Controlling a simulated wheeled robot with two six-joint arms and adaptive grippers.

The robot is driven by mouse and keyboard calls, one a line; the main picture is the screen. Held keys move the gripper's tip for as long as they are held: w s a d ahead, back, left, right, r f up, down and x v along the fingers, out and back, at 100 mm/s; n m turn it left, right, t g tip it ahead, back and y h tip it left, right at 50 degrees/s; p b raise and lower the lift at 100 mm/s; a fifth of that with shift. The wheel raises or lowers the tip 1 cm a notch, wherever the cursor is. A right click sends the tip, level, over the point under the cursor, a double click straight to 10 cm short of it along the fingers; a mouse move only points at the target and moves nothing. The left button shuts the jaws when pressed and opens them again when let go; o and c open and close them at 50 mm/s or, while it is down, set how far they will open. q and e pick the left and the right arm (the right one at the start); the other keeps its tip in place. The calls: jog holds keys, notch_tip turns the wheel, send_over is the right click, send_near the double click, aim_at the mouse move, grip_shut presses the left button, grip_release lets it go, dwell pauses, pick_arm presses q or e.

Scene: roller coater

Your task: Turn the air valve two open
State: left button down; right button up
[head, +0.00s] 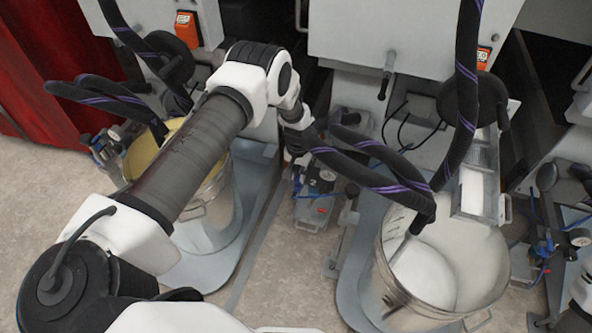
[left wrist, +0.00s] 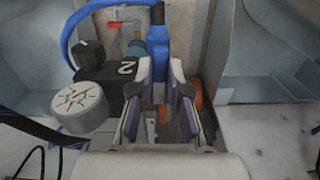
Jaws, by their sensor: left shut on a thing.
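The air valve two unit is a dark block marked "2" (left wrist: 127,68) in the left wrist view, with a round white gauge (left wrist: 76,106) on its left. A blue valve handle (left wrist: 158,48) stands upright beside the block. My left gripper (left wrist: 161,68) is shut on the lower end of this handle, one finger on each side. In the head view my left gripper (head: 298,148) points down at the valve assembly (head: 318,182) between the two buckets. There the handle is hidden by the gripper. My right gripper is not in view.
A bucket of white paint (head: 435,275) stands on the right and a bucket with yellow paint (head: 140,155) on the left. Black and purple hoses (head: 375,180) hang close to my left gripper. A blue air hose (left wrist: 72,28) curves beside the valve. Another valve assembly (head: 560,240) is at far right.

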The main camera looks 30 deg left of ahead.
pick_arm(q)
jog(key=shift+d+n, duration=0.15)
jog(key=shift+n, duration=0.15)
jog(key=c, duration=1.1)
grip_release()
notch_tip(320, 180, up, 12)
jog(key=shift+f, duration=0.1)
